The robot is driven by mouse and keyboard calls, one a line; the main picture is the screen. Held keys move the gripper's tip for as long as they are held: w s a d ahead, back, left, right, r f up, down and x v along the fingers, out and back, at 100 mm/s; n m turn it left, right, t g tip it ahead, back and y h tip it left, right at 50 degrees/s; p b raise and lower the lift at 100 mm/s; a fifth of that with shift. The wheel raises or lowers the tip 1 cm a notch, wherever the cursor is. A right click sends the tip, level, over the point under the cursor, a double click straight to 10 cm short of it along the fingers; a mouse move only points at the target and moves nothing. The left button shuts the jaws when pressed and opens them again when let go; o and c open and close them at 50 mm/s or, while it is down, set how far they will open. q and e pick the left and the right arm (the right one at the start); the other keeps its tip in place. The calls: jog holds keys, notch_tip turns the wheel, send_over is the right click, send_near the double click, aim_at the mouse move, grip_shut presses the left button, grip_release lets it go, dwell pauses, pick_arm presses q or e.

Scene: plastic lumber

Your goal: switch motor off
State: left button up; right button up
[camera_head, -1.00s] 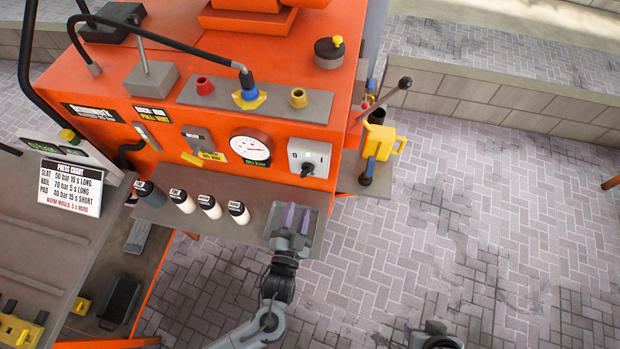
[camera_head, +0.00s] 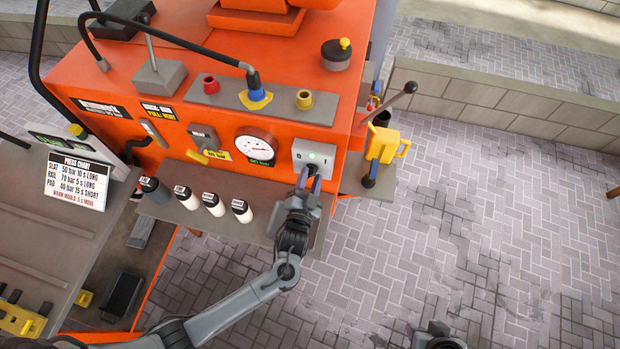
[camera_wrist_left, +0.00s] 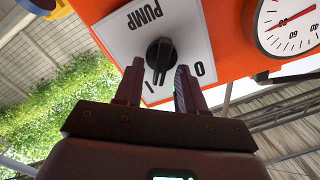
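The motor switch is a white plate (camera_head: 327,155) marked 0 and 1 on the orange machine's front, with a small green light. In the left wrist view the plate (camera_wrist_left: 115,38) reads PUMP upside down, and its black knob (camera_wrist_left: 160,52) shows between the fingertips. The knob's exact pointing is hard to tell. My left gripper (camera_head: 309,181) is open in front of the switch; its fingers (camera_wrist_left: 159,72) stand apart on either side of the knob. Contact cannot be told. A dark part at the head view's bottom edge seems to be my right gripper (camera_head: 437,337), mostly cut off.
A pressure gauge (camera_head: 256,147) sits left of the switch. Several bottles (camera_head: 213,204) stand on the grey shelf below. A yellow jug (camera_head: 385,144) and a lever (camera_head: 398,101) are at the right. The paved floor at the right is clear.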

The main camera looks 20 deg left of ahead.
pick_arm(q)
grip_shut()
